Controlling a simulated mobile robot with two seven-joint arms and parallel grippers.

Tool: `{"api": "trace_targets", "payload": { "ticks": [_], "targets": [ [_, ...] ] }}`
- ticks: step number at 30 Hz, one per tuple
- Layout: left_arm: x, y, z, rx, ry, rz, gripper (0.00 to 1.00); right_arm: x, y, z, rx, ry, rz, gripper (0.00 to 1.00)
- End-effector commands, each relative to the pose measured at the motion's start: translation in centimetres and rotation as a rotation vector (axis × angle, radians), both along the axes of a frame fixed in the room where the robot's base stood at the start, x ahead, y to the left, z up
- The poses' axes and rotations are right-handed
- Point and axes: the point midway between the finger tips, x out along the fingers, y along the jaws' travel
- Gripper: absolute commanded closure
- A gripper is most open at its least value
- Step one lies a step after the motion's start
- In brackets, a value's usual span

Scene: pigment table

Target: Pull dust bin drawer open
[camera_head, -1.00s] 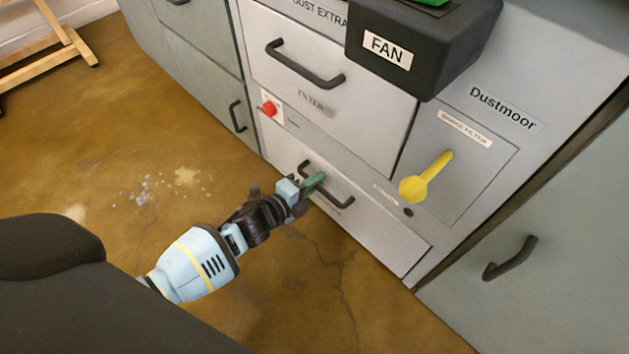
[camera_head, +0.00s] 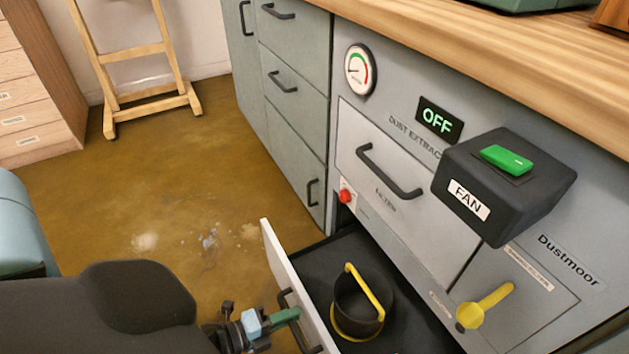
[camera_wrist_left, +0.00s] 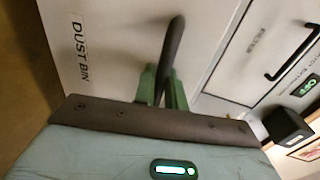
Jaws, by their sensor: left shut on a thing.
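The dust bin drawer (camera_head: 283,262) is pulled out from the bottom of the grey extractor cabinet. Inside it stands a black bin (camera_head: 358,304) with a yellow handle and yellow ring. My left gripper (camera_head: 296,314) is shut on the drawer's dark handle (camera_head: 313,348). In the left wrist view, the green fingers (camera_wrist_left: 161,86) close around the handle (camera_wrist_left: 172,45), beside the "DUST BIN" label (camera_wrist_left: 79,52) on the drawer front. My right gripper is not in view.
Above the drawer are the filter drawer (camera_head: 400,190), a red knob (camera_head: 345,197), a yellow lever (camera_head: 484,305) and the black fan box (camera_head: 505,185). The display (camera_head: 437,120) reads OFF. Open floor (camera_head: 150,205) lies left of the drawer. A wooden stand (camera_head: 150,100) is farther back.

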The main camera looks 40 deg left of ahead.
Motion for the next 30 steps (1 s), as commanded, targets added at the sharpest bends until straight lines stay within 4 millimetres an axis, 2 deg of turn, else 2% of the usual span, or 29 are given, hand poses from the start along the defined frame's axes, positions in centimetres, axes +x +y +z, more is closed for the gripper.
{"api": "trace_targets", "payload": {
  "ticks": [3,9,15,26,27,28,30],
  "targets": [
    [-2.2,0.8,0.1,-0.001,0.0,0.001,1.0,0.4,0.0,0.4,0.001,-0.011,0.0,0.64],
    [-4.5,1.7,0.1,0.0,-0.001,0.0,1.0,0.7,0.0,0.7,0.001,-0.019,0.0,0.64],
    [-5.5,2.0,0.1,-0.002,-0.002,0.0,1.0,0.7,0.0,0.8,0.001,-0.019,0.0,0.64],
    [-5.6,2.0,0.0,-0.002,-0.002,-0.001,1.0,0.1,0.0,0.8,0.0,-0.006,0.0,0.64],
    [-5.6,2.0,0.0,-0.002,-0.002,-0.001,0.86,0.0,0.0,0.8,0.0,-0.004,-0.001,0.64],
    [-5.6,2.0,0.0,-0.002,-0.002,-0.001,0.82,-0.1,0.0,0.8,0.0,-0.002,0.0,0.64],
    [-5.6,2.0,0.0,-0.002,-0.001,-0.001,0.82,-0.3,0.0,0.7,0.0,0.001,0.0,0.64]
  ]
}}
